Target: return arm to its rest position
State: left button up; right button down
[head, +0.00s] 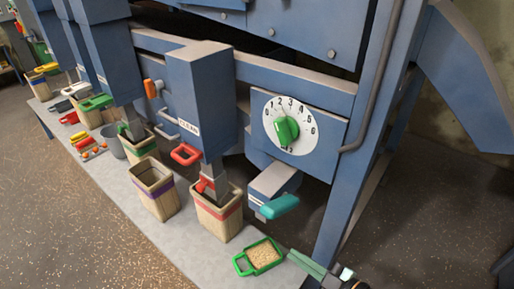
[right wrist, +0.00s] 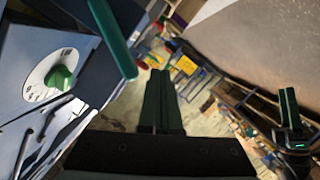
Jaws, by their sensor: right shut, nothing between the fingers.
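My right gripper (head: 294,256) is at the bottom right of the head view, in front of the blue machine's lower frame. Its green fingers are together with nothing between them; they also show closed in the right wrist view (right wrist: 160,75). A black gripper with green fingers, which looks like my left gripper (right wrist: 289,92), shows at the right of the right wrist view. I cannot tell whether it is open. The left gripper is not in the head view.
The blue machine has a dial with a green knob (head: 286,130) and a teal handle (head: 279,207). A green-rimmed tray of grain (head: 264,255) lies just left of my right gripper. Buckets (head: 219,214) line the grey platform. Open floor (head: 60,220) lies at left.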

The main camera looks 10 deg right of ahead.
jog(key=s+a+f+m+g+h+p, duration=0.1)
jog(key=s+f+m+g+h+p, duration=0.3)
jog(key=s+f+m, duration=0.4)
jog(key=m+h+p, duration=0.1)
jog(key=m+p, duration=0.1)
jog(key=shift+s+a+f+m+p, duration=0.2)
jog(key=shift+s+m+p, duration=0.1)
jog(key=shift+m+p, duration=0.1)
